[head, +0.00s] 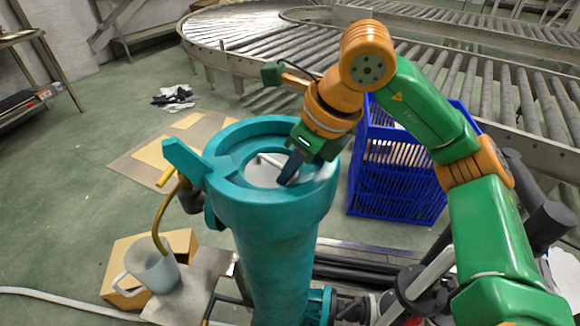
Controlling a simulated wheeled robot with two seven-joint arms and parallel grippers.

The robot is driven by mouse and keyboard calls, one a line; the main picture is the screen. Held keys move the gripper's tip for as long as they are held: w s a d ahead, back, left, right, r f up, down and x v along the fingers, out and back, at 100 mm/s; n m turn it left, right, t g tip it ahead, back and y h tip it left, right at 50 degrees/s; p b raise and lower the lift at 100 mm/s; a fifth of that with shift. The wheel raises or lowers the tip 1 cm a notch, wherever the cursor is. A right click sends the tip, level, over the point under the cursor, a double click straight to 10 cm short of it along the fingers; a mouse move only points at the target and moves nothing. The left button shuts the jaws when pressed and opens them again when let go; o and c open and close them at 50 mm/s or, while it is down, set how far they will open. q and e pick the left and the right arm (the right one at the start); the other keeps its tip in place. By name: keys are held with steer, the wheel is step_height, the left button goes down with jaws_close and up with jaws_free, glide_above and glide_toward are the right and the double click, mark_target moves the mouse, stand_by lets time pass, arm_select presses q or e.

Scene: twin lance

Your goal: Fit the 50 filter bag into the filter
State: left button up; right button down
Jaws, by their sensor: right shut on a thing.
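The filter (275,235) is a tall teal housing standing upright in the middle of the head view, its round top open. The filter bag (262,175) shows as a pale, whitish round shape inside the opening, with a thin white bar across it. No number is readable on it. My right gripper (290,168) reaches down into the opening from the right. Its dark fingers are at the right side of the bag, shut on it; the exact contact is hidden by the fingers. My left gripper is not in view.
A blue slatted crate (400,185) stands right of the filter. A grey mug-shaped jug (152,270) sits at lower left beside a cardboard box (120,260). A roller conveyor (240,40) curves behind. Pipework lies at the filter's foot. The green floor at left is mostly clear.

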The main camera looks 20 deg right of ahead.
steer(key=shift+f, duration=0.25)
steer(key=c, duration=1)
jaws_free()
steer(key=shift+o, duration=0.6)
steer(key=shift+w+d+f, duration=0.1)
steer(key=shift+d+f, duration=0.05)
steer(key=shift+d, duration=0.05)
steer(key=shift+r, duration=0.35)
steer(key=v, duration=0.6)
steer(key=shift+s+d+r+p, duration=0.1)
steer(key=shift+s+r+p, duration=0.2)
steer(key=shift+s+p, duration=0.05)
steer(key=shift+w+f, duration=0.1)
steer(key=shift+w, duration=0.2)
steer(key=shift+s, duration=0.1)
